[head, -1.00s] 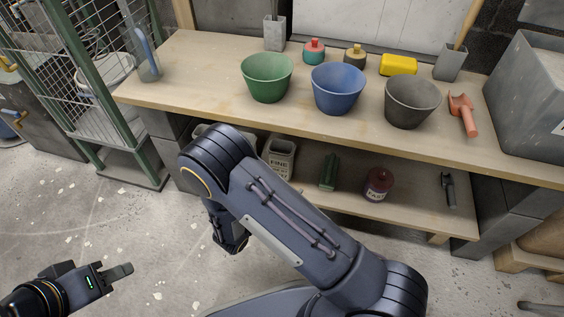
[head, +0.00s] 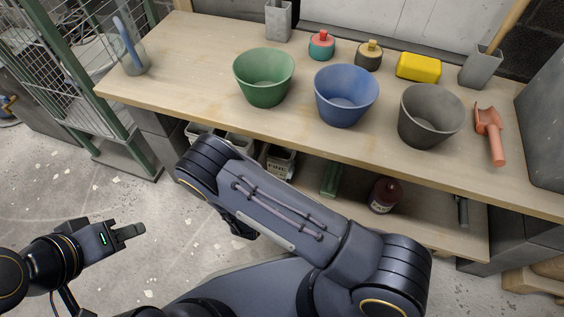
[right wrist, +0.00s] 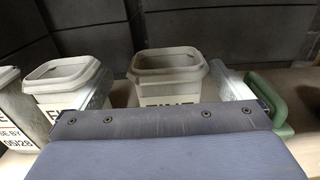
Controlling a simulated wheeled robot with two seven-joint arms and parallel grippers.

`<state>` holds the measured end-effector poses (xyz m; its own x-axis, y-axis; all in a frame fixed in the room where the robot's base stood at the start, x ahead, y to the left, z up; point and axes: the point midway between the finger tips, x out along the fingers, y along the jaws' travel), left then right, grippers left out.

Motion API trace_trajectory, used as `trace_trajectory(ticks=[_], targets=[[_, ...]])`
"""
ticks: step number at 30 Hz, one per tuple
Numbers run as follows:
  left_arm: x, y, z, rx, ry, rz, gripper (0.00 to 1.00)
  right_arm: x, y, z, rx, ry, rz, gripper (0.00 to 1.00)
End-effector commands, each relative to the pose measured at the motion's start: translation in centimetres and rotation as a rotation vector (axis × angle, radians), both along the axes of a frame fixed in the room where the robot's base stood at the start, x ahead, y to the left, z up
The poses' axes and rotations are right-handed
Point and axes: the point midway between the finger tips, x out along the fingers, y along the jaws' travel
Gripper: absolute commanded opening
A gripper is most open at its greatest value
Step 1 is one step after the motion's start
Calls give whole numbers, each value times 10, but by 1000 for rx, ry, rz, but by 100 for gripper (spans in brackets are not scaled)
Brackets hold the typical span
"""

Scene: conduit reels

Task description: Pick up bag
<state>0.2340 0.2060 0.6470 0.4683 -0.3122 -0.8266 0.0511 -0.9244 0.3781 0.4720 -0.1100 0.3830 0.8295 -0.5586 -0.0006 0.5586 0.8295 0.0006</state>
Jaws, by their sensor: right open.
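No plain bag shape shows. Pale grey, open-topped containers with FINE labels stand on the lower shelf; I cannot tell whether they are bags. One (head: 280,162) shows partly behind my right arm in the head view. In the right wrist view, a middle container (right wrist: 168,63) is straight ahead and another (right wrist: 62,76) stands to its left. My right gripper (right wrist: 166,92) is open, with one pale finger on each side of the middle container in the picture; contact is unclear. The head view hides it behind my arm. My left gripper (head: 128,233) is over bare floor; its jaw gap is unclear.
The bench top (head: 190,75) above the shelf holds green (head: 262,95), blue (head: 345,108) and grey (head: 425,130) pots. A green object (head: 331,179) and a dark red jar (head: 384,195) share the lower shelf. A wire cage trolley (head: 75,65) stands left.

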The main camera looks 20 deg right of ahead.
Motion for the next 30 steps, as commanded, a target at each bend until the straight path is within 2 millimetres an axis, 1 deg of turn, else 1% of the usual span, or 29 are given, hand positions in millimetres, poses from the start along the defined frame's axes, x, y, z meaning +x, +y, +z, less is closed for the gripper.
trace_trajectory(ticks=[1,5,9,12,16,22,23,30], targets=[[0,0,-3,0,0,0,36,5,-5,-2,0,-1,-3,98],[0,0,-9,0,0,0,36,16,-15,-3,-1,-1,-4,98],[0,0,-21,0,0,0,36,30,-31,-7,0,0,-6,98],[0,0,-24,0,0,0,36,42,-39,-5,0,-2,-4,98],[0,0,-26,0,0,0,36,49,-43,-4,1,-1,-3,98],[0,0,-25,0,0,0,36,50,-44,-3,0,0,-1,98],[0,0,-25,0,0,0,36,50,-44,-3,0,0,-2,97],[0,0,-25,0,0,0,36,50,-43,-3,0,0,-2,65]])
